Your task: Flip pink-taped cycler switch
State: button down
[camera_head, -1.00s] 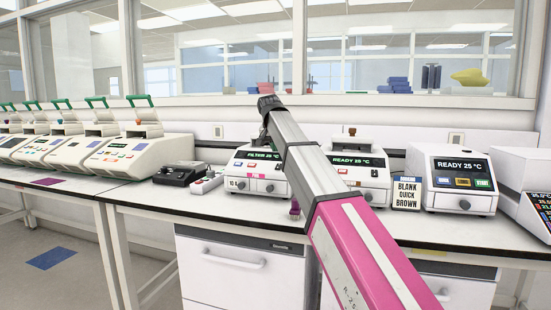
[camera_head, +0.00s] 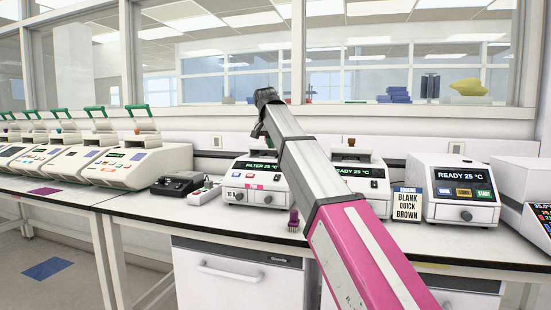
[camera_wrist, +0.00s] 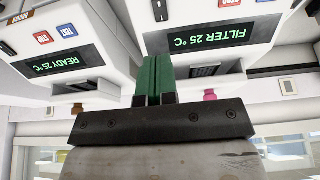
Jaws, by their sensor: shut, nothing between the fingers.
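My gripper (camera_wrist: 154,75) has green fingers, shut and empty, in front of the gap between this cycler and the neighbouring "READY 25 °C" cycler (camera_wrist: 55,55). Contact with either is not visible.
A black device (camera_head: 178,184) and several green-handled cyclers (camera_head: 145,167) are to the left.

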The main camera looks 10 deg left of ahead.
aim_at(276, 178)
dwell(0.3)
jog(key=x, duration=1.4)
jog(key=shift+s, duration=0.2)
jog(key=shift+f, duration=0.1)
